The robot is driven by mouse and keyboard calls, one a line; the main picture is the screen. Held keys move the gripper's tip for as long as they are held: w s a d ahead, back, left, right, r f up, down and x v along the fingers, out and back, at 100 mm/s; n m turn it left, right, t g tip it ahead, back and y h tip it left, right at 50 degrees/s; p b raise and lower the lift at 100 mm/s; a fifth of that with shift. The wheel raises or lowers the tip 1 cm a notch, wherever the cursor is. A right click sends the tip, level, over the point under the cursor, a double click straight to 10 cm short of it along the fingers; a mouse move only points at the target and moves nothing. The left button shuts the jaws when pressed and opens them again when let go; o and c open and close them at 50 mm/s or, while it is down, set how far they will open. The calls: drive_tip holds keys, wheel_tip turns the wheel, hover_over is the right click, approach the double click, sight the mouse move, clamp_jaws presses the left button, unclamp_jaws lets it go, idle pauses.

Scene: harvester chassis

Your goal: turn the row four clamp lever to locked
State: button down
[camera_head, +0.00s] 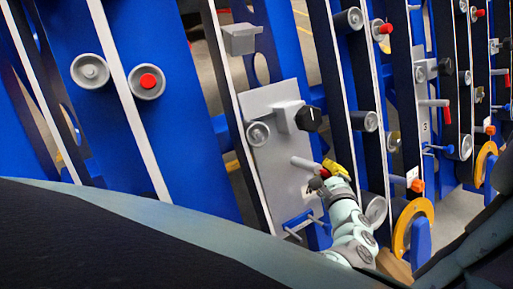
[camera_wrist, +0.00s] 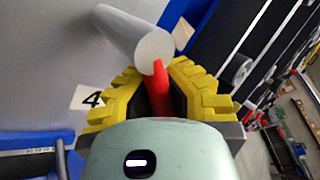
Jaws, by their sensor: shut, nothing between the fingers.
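The row four clamp lever is a pale grey round post with a red handle. In the wrist view the post (camera_wrist: 135,35) sticks out from a grey panel, and the red handle (camera_wrist: 157,92) runs from its end down toward my wrist, in line with the space by my yellow fingers. In the head view the post (camera_head: 303,163) shows just left of my gripper (camera_head: 336,170), which hides most of the handle. My gripper is shut and not holding the handle; whether a finger touches it cannot be told. A label with a "4" (camera_wrist: 92,100) is on the panel.
The grey panel (camera_head: 275,185) also carries a black knob (camera_head: 308,118) above and a small round knob (camera_head: 258,133). Blue uprights with rollers and other levers stand to both sides. An orange ring (camera_head: 412,222) is right of my arm.

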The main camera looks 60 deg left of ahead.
drive_tip(key=m+h+p, duration=0.1)
drive_tip(key=m+h, duration=0.1)
drive_tip(key=m, duration=0.1)
drive_tip(key=shift+s+d+f+t+p, duration=0.15)
drive_tip(key=shift+s+f+t+p, duration=0.05)
drive_tip(key=shift+s+t+p, duration=0.2)
drive_tip(key=c, duration=1.6)
unclamp_jaws()
drive_tip(key=shift+w+f, duration=0.1)
drive_tip(key=shift+f, duration=0.05)
drive_tip(key=o, duration=0.6)
drive_tip(key=shift+o, duration=0.2)
